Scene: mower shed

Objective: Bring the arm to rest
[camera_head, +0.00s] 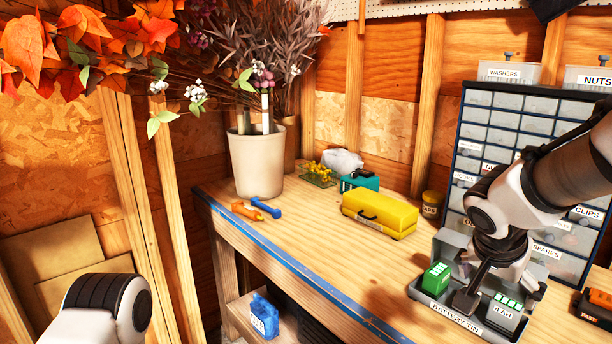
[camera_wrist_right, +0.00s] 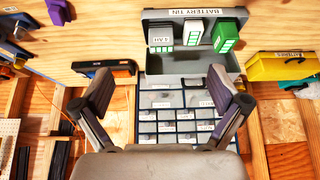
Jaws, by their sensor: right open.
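My right gripper (camera_head: 468,300) is in front of or over the battery tin (camera_head: 440,306) on the bench, as the head view shows it. In the right wrist view the two fingers of that gripper (camera_wrist_right: 160,95) stand wide apart with nothing between them. The grey tin (camera_wrist_right: 190,65) lies beyond the fingertips. It holds a green battery (camera_head: 437,277) and a white battery marked 4 AH (camera_head: 503,312). A white and green battery (camera_wrist_right: 193,32) shows between them in the wrist view. Only a link of my left arm shows at the lower left; its gripper is out of view.
A drawer cabinet (camera_head: 520,118) stands behind the tin. A yellow case (camera_head: 380,214), a teal box (camera_head: 360,181), a small jar (camera_head: 432,204) and a plant pot (camera_head: 256,160) stand on the bench. A black and orange pack (camera_head: 594,306) is at right. The bench's front middle (camera_head: 330,245) is clear.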

